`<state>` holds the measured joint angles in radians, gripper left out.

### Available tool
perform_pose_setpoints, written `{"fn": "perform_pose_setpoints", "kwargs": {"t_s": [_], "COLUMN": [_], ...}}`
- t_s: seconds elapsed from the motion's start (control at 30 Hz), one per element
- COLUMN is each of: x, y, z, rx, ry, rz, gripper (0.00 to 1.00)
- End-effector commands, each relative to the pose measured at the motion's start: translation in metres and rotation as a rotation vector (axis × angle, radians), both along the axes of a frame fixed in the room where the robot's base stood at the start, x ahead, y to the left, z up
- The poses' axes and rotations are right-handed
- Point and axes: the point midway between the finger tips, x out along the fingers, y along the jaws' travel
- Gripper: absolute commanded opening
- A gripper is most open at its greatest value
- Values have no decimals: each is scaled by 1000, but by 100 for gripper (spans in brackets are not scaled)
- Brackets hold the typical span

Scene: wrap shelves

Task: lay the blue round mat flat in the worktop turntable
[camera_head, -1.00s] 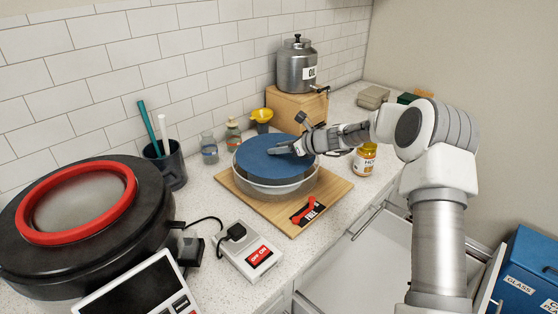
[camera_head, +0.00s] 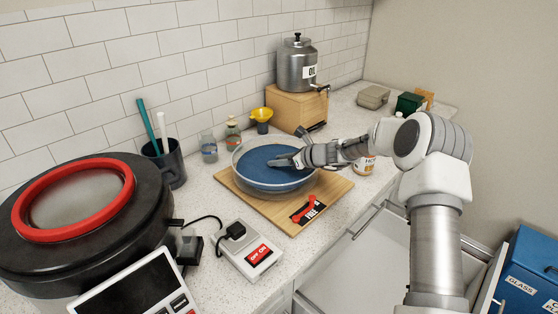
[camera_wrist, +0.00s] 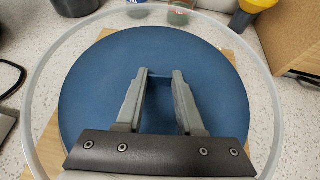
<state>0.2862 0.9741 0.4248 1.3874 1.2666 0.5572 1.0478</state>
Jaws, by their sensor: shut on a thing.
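The blue round mat (camera_head: 256,163) sits inside the rim of the turntable (camera_head: 262,190), which looks like a shallow dish with a pale, see-through wall. In the wrist view the mat (camera_wrist: 95,90) lies within the turntable's ring (camera_wrist: 275,112), with a gap all round where visible. The mat looks about level; whether it touches the turntable floor cannot be told. My gripper (camera_head: 280,161) reaches in from the right over the rim. In the wrist view its fingers (camera_wrist: 162,76) are shut on a small raised blue part of the mat near its middle.
The turntable stands on a wooden board (camera_head: 232,190). An oil canister (camera_head: 297,66) on a wooden box and a honey jar (camera_head: 364,165) are nearby. A switch box (camera_head: 246,250) and a big black pot with a red ring (camera_head: 80,240) stand left. An open drawer (camera_head: 385,250) is below right.

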Motion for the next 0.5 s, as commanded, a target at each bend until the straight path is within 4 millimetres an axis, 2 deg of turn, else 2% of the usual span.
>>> {"fn": "perform_pose_setpoints", "kwargs": {"t_s": [0.07,0.1,0.27,0.5], "x": [0,0,0,0], "y": [0,0,0,0], "z": [0,0,0,0], "rx": [1,0,0,0], "ry": [-1,0,0,0], "rz": [0,0,0,0], "gripper": [0,38,67,67]}}
